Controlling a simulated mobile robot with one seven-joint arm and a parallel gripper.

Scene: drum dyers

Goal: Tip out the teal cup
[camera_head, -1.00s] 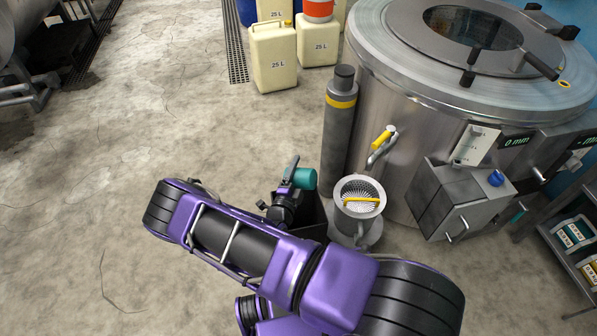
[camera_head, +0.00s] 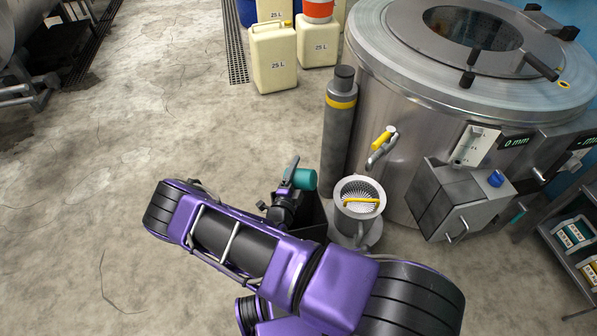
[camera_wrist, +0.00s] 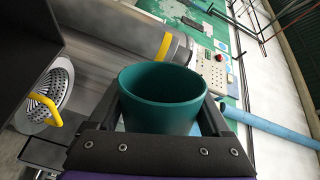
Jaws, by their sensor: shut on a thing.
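The teal cup (camera_head: 305,179) is held by my gripper (camera_head: 294,174) and lies tilted on its side above a dark open-topped bin (camera_head: 318,213). In the wrist view the teal cup (camera_wrist: 160,110) sits between the two dark fingers of my gripper (camera_wrist: 165,118), which are shut on it from either side. Its rim and upper inner wall show, and no contents are visible there. Its bottom is hidden. In the head view my arm covers part of the bin.
A grey strainer pot (camera_head: 357,213) with a yellow handle stands just right of the bin. Behind are a grey cylinder (camera_head: 340,125) with a yellow band and a big steel drum (camera_head: 400,90). Cream canisters (camera_head: 273,60) stand further back. The floor at left is clear.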

